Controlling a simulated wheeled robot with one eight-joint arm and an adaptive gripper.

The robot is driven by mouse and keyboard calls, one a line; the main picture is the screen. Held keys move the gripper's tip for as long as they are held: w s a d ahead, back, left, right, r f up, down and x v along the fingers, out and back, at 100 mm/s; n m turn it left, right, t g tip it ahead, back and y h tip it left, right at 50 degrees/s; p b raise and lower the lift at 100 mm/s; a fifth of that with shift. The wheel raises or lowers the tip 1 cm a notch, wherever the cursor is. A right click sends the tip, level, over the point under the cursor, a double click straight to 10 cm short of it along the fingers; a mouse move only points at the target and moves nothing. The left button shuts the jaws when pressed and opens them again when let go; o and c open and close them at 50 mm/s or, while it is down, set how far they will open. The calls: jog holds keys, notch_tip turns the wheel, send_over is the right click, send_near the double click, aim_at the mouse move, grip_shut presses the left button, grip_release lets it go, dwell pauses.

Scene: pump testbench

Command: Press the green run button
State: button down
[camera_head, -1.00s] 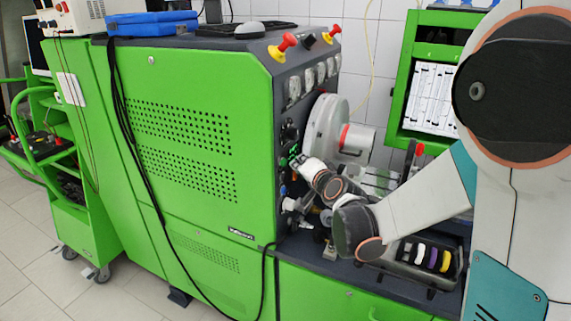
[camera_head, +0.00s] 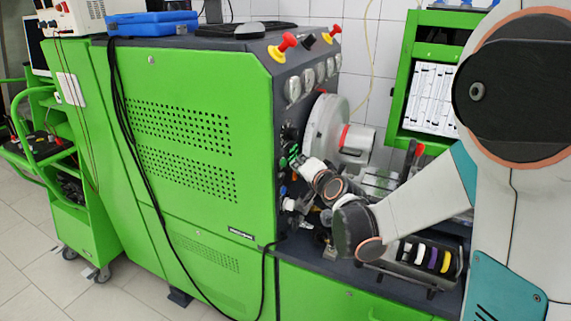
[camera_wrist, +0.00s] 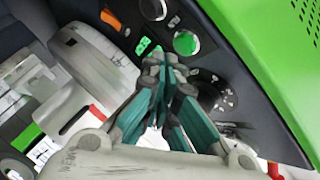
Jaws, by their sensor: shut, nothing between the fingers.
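A small bright green piece (camera_wrist: 143,46), which looks like the green button, is on the dark control panel in the wrist view. A second small green patch lies just beyond it, next to a round dark dial with a green face (camera_wrist: 186,42). My gripper (camera_wrist: 166,62) is shut and empty, its fingertips close to the panel, just below and right of the green piece in the picture. Contact cannot be told. In the head view my gripper (camera_head: 294,161) is at the panel edge of the green testbench (camera_head: 190,200), and the button itself cannot be made out there.
Red-and-yellow emergency knobs (camera_head: 283,45) and round gauges (camera_head: 293,90) sit above on the panel. A black rotary knob (camera_wrist: 213,94) is right of my fingertips. A large grey flywheel housing (camera_head: 325,125) and a tray of coloured rings (camera_head: 433,275) stand nearby.

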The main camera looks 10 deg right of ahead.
jog(key=shift+w+a, duration=0.25)
jog(key=shift+a, duration=0.15)
